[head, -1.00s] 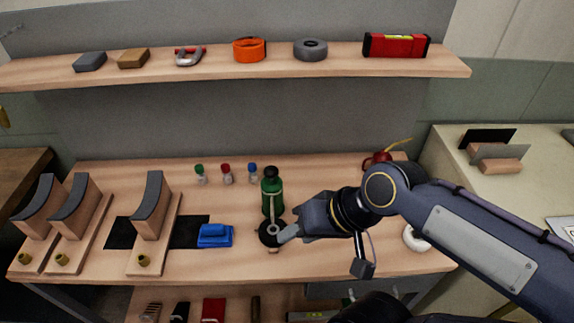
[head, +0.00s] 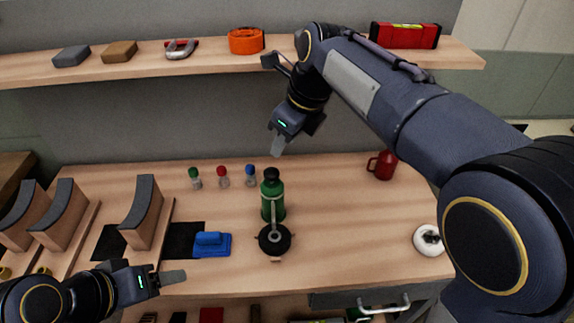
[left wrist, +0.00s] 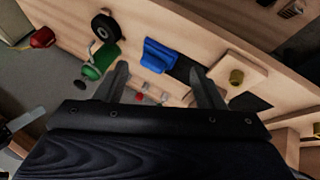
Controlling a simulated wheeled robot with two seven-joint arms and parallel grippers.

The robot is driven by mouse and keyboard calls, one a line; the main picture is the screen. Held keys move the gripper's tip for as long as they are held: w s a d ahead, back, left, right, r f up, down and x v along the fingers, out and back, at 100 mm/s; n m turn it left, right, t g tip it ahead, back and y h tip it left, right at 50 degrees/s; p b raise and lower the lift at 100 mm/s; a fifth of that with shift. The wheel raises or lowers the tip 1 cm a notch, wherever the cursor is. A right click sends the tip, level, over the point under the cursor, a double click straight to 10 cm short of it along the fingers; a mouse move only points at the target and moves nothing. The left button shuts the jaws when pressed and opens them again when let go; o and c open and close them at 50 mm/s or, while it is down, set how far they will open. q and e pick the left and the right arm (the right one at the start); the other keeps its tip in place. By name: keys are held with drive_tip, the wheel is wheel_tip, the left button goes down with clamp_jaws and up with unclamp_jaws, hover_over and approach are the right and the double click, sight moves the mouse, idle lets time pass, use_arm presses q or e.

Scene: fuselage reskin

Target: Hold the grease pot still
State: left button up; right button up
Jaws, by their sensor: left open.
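No pot is labelled, so I cannot tell for certain which thing is the grease pot. A green cylinder with a dark cap (head: 272,200) stands mid-bench and also shows in the left wrist view (left wrist: 102,61). A black round piece with a grey centre (head: 264,239) lies just in front of it, a grey rod between them. My left gripper (head: 172,277) is at the bench's front left, open and apart from both; in the left wrist view its fingers (left wrist: 163,84) are spread and empty. My right gripper (head: 278,146) points down above and behind the cylinder, its jaw opening unclear.
A blue block (head: 212,244) lies left of the black piece. Curved-top stands (head: 143,212) occupy the left side. Small capped bottles (head: 223,177) stand behind. A red can (head: 383,165) and a white ring (head: 424,240) are at the right. A shelf (head: 200,67) runs above.

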use_arm(q)
drive_tip(key=shift+o, duration=1.3)
drive_tip(key=w+d+n+t, duration=0.1)
drive_tip(key=w+d+n, duration=0.2)
drive_tip(key=w+n, duration=0.2)
drive_tip(key=w+d+n+t+h, duration=0.1)
drive_tip(key=w+d+n, duration=0.3)
drive_tip(key=w+n, duration=0.1)
drive_tip(key=shift+w+f+t, duration=0.3)
drive_tip(key=shift+w+f, duration=0.15)
drive_tip(key=shift+w, duration=0.4)
drive_tip(key=n+t+h, duration=0.1)
drive_tip(key=n+t, duration=0.2)
drive_tip(key=n, duration=1.2)
approach(273, 190)
drive_tip(key=w+f, duration=0.3)
drive_tip(key=shift+w+f, duration=0.2)
drive_tip(key=shift+f, duration=0.1)
drive_tip(key=n, duration=0.2)
drive_tip(key=d+n, duration=0.1)
drive_tip(key=shift+w+f+t, duration=0.3)
drive_tip(key=shift+w, duration=0.05)
drive_tip(key=x, duration=0.7)
drive_tip(key=shift+w+d, duration=0.1)
drive_tip(key=shift+w, duration=0.15)
